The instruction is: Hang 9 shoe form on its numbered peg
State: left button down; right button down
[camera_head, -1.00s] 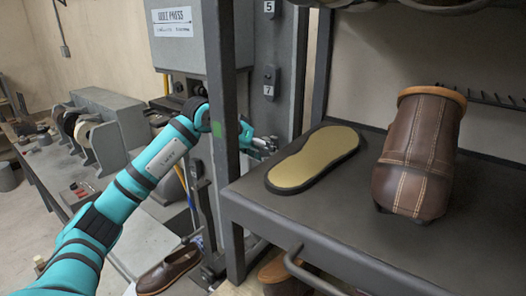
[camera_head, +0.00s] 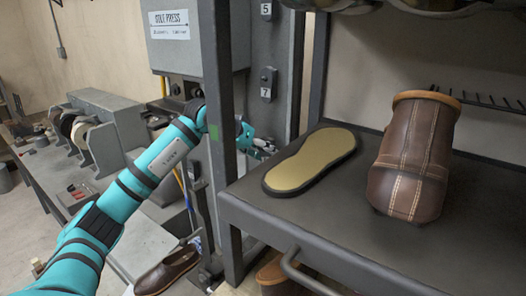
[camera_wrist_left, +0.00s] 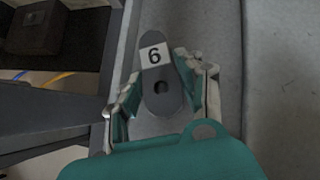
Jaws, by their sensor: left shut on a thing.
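My left gripper (camera_head: 262,151) is at the grey post beside the table, below the plates marked 5 (camera_head: 267,11) and 7 (camera_head: 267,85). In the left wrist view its fingers (camera_wrist_left: 160,92) are on both sides of the shoe form (camera_wrist_left: 156,73), a narrow grey rounded piece with a dark round hole. Its white label reads like a 6 in the picture, which is a 9 upside down. In the head view the form is small and hard to make out at the fingers. I cannot tell whether it touches a peg. My right gripper is out of view.
A dark table (camera_head: 480,225) stands at the right with a sole (camera_head: 312,160) and a brown leather boot piece (camera_head: 411,160) on it. A frame upright (camera_head: 221,130) stands in front of my left forearm. A brown shoe (camera_head: 168,270) lies low at the bottom. A grey press (camera_head: 197,60) stands behind.

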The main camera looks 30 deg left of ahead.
pick_arm(q)
jog(key=shift+w+d+r, duration=0.1)
jog(key=shift+w+r, duration=0.05)
jog(key=shift+w, duration=0.15)
dwell(0.5)
jog(key=c, duration=0.8)
grip_release()
jog(key=shift+c, duration=0.2)
jog(key=shift+o, duration=0.5)
jog(key=shift+f, duration=0.2)
